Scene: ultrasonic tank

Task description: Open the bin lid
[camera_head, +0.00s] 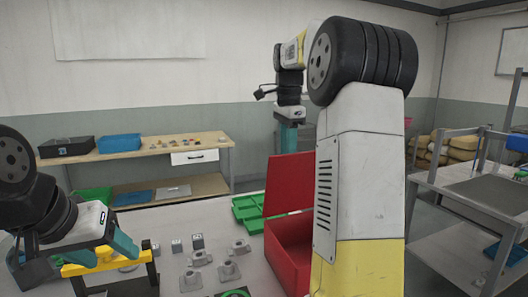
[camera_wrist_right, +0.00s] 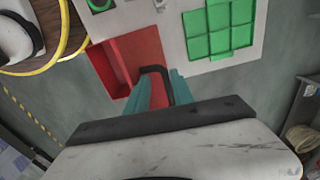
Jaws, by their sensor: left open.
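The red bin (camera_head: 288,245) stands on the table in the head view, partly hidden behind my right arm. Its red lid (camera_head: 289,185) is raised and stands steeply tilted; red surfaces also show in the right wrist view (camera_wrist_right: 111,66). My right gripper (camera_head: 290,135) points down just above and behind the lid's top edge. In the right wrist view its teal fingers (camera_wrist_right: 161,80) are apart, with a black bent handle (camera_wrist_right: 153,69) at their tips. Whether they clamp it is unclear. My left gripper (camera_head: 76,268) is open at the lower left, away from the bin.
A yellow and black stand (camera_head: 100,263) is close by my left gripper. Several grey metal parts (camera_head: 198,257) lie left of the bin. A green compartment tray (camera_head: 247,213) sits behind it. A wooden bench (camera_head: 135,153) is at the back, a grey rack (camera_head: 462,187) at right.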

